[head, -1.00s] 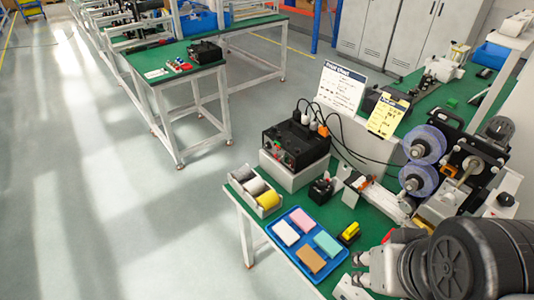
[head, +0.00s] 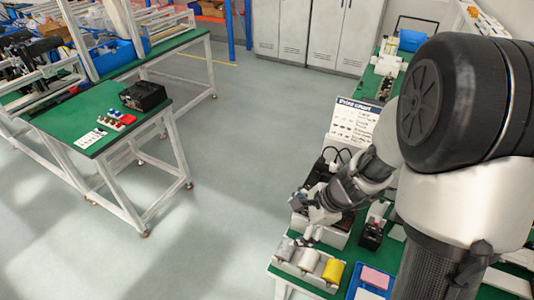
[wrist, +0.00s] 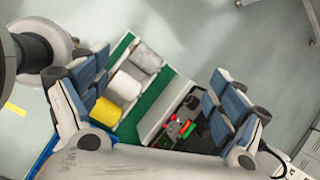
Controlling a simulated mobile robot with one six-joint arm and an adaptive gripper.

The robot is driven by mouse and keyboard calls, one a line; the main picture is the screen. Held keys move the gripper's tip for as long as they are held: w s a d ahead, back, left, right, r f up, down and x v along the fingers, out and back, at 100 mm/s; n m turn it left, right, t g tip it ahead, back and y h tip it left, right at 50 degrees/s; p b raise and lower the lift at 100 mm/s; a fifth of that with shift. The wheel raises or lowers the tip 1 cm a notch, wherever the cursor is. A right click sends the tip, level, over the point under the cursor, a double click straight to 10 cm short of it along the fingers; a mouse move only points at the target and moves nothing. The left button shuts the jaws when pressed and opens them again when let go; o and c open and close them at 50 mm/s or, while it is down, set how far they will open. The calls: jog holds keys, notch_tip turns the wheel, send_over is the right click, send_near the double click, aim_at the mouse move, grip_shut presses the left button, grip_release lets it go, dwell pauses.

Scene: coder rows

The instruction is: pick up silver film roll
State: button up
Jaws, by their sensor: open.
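The silver film roll (head: 285,248) lies at the left end of a white tray (head: 306,281), beside a white roll (head: 310,260) and a yellow roll (head: 333,271). In the wrist view the silver roll (wrist: 146,59) shows at the top of the row, between the finger pairs but towards the left one. The white roll (wrist: 124,86) and yellow roll (wrist: 105,113) follow below it. My gripper (head: 308,220) is open and empty, above the tray, pointing down; it also shows in the wrist view (wrist: 160,75). Its height over the roll is hard to judge.
A black device on a pale block (head: 328,236) stands right behind the tray, close to my gripper; the wrist view shows its coloured connectors (wrist: 180,128). A blue tray (head: 366,283) with a pink block lies to the right. Open floor (head: 220,200) lies left of the table.

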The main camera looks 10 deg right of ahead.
aim_at(289, 249)
jog(key=shift+o, duration=0.7)
jog(key=d+f+m+p, duration=0.1)
jog(key=d+f+m, duration=0.2)
jog(key=f+m, duration=0.2)
notch_tip(289, 249, down, 3)
jog(key=shift+s+d+r+m, duration=0.15)
jog(key=shift+d+m, duration=0.15)
jog(key=shift+d, duration=0.05)
jog(key=shift+g, duration=0.3)
jog(key=b+x, duration=0.5)
jog(key=x, duration=0.7)
jog(key=shift+d, duration=0.2)
jog(key=shift+b+x, duration=1.3)
jog(key=shift+x, duration=1.55)
jog(key=shift+d, duration=0.1)
jog(key=shift+c, duration=0.4)
jog(key=c, duration=1)
